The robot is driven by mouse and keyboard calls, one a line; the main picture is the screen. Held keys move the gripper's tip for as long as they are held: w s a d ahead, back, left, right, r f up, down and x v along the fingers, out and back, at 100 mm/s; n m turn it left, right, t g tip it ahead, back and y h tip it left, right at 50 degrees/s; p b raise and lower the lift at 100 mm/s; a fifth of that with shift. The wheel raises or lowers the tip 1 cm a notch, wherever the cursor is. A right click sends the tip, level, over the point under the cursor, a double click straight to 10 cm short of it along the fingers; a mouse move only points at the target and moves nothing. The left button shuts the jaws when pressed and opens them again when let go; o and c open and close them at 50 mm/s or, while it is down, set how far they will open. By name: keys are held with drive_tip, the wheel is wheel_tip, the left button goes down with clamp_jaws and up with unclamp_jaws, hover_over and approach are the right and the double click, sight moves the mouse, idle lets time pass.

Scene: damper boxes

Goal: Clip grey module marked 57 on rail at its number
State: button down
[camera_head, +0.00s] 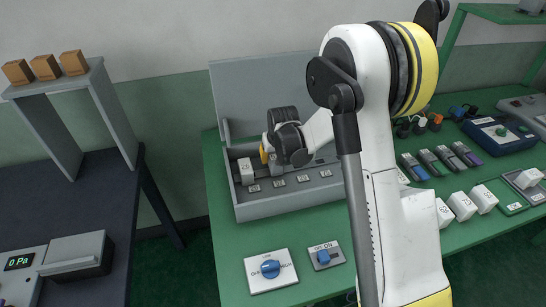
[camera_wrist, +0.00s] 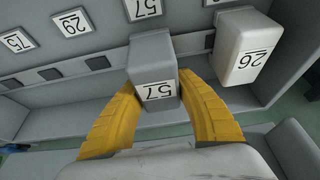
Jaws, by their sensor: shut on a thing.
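The grey module marked 57 (camera_wrist: 152,66) is between the yellow fingers of my gripper (camera_wrist: 157,86), which is shut on it. In the wrist view its number is upside down. It lies in front of the rail (camera_wrist: 98,62), lined up with the plate marked 57 (camera_wrist: 143,8); I cannot tell whether it touches the rail.
A white module marked 26 (camera_wrist: 245,45) is on the rail beside the held one.

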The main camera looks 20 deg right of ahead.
drive_tip(key=shift+f+b, duration=0.8)
drive_tip(key=shift+f, duration=0.25)
drive_tip(key=c, duration=0.9)
unclamp_jaws()
drive_tip(key=v, duration=1.3)
drive_tip(key=s+r+t, duration=0.1)
drive_tip(key=s+r, duration=0.9)
drive_tip(key=s, duration=0.4)
drive_tip(key=shift+t, duration=0.7)
drive_tip(key=s, duration=1.2)
drive_tip(key=shift+s+f, duration=0.25)
drive_tip(key=shift+s, duration=0.1)
